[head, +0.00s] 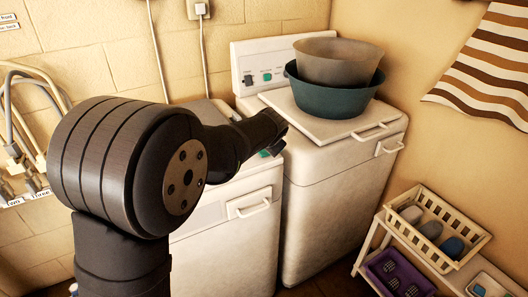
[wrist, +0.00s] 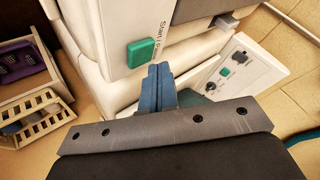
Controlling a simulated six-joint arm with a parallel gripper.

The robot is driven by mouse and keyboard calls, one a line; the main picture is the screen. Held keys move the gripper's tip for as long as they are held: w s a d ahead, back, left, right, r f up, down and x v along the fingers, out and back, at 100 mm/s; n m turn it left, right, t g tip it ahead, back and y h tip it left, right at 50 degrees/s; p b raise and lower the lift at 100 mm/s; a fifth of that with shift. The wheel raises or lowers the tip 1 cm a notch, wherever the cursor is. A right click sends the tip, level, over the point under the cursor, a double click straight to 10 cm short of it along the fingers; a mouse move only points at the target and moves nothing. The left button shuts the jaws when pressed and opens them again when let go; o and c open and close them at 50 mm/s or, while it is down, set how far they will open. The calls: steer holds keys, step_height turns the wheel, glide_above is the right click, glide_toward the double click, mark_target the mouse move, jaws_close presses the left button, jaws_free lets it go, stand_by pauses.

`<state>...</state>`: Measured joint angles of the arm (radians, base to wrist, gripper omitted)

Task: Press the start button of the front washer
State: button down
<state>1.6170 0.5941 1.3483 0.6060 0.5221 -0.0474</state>
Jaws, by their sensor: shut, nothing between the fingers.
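The front washer (head: 225,240) is the nearer white machine at centre, its top partly hidden behind my arm in the head view. In the wrist view, a green button (wrist: 141,52) labelled "Start" sits on the near white panel (wrist: 112,20). My gripper (wrist: 160,70) is shut and empty, its blue-grey fingertips just right of and below the green button in that picture. A small gap shows between them; whether the tips touch the panel I cannot tell. In the head view my gripper (head: 279,136) reaches over the front washer, and its fingertips are hard to make out.
A second washer (head: 335,195) stands behind to the right, with a brown basin (head: 338,62) nested in a teal one (head: 335,97) on its lid. Its panel (wrist: 262,72) also has a green button and knob. A rack with baskets (head: 440,255) stands at right.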

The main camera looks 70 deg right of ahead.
steer(key=shift+f, duration=0.1)
stand_by(0.7)
steer(key=shift+f, duration=0.35)
steer(key=shift+f, duration=0.45)
stand_by(1.2)
steer(key=shift+r, duration=0.9)
steer(key=shift+r, duration=2.5)
